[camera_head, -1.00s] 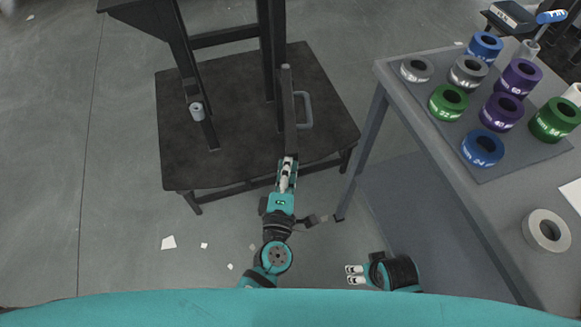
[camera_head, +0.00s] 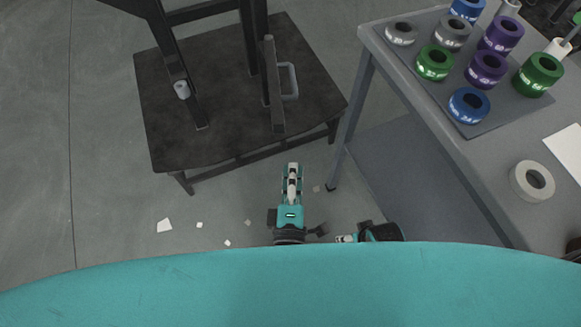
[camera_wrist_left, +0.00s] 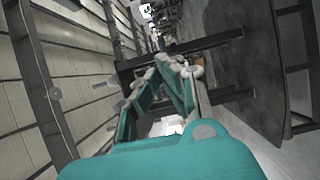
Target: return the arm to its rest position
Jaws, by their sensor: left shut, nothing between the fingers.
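My left gripper (camera_head: 292,172) is in front of the dark platform's near edge in the head view, above the concrete floor. Its fingers are shut with nothing between them. In the left wrist view its fingers (camera_wrist_left: 172,65) come together ahead of the camera. My right gripper (camera_head: 345,238) shows only in part, low in the head view beside the workbench; the rest of it is hidden behind my teal body, and its jaws cannot be made out.
A dark platform (camera_head: 220,130) with upright posts and a handle (camera_head: 290,82) stands ahead. A grey workbench (camera_head: 480,165) at the right holds several coloured rings and a white roll (camera_head: 532,181). White scraps (camera_head: 164,225) lie on the floor at left; the floor there is otherwise clear.

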